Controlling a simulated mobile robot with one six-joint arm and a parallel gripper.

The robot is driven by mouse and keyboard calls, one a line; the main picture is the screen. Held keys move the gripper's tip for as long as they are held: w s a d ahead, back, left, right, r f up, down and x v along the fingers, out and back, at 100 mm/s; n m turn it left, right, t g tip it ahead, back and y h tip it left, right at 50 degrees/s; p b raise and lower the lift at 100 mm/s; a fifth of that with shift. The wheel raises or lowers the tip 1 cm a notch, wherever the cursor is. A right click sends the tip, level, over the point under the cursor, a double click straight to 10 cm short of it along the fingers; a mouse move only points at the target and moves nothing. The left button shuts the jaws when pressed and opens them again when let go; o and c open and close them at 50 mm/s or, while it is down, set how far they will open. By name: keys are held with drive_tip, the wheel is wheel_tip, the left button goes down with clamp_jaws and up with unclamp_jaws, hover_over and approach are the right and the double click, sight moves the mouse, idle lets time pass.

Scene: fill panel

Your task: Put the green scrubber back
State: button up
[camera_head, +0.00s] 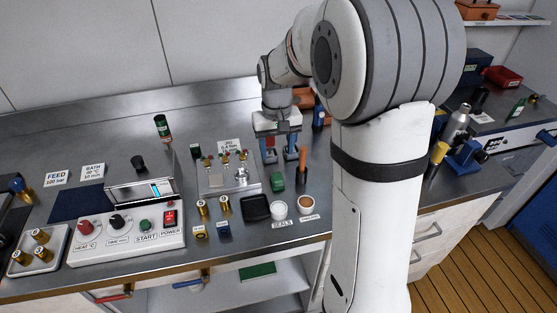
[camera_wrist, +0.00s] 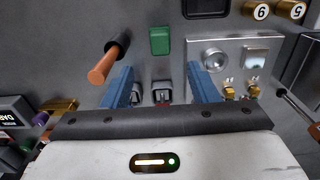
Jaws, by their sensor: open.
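My gripper (camera_head: 281,155) is open and points down over the back of the bench, with its blue fingers apart. In the wrist view, my gripper (camera_wrist: 162,84) has nothing clasped between its fingers. Two small grey fittings (camera_wrist: 161,92) show between and below them. A small green block (camera_head: 277,182) lies on the bench just in front of the gripper; it also shows beyond the fingertips in the wrist view (camera_wrist: 160,40). I cannot tell for certain which green thing is the scrubber.
An orange-handled tool (camera_head: 303,165) stands close to the gripper. A metal valve plate (camera_head: 226,182) lies left of it. A control box (camera_head: 127,235) stands at the left. My arm hides part of the bench.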

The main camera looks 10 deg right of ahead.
drive_tip(key=s+r+t, duration=0.1)
drive_tip(key=s+r, duration=0.1)
drive_tip(key=s, duration=0.8)
drive_tip(key=s+r+t, duration=0.2)
drive_tip(key=s, duration=0.9)
drive_tip(key=shift+s+d+r, duration=0.2)
drive_tip(key=shift+r, duration=0.2)
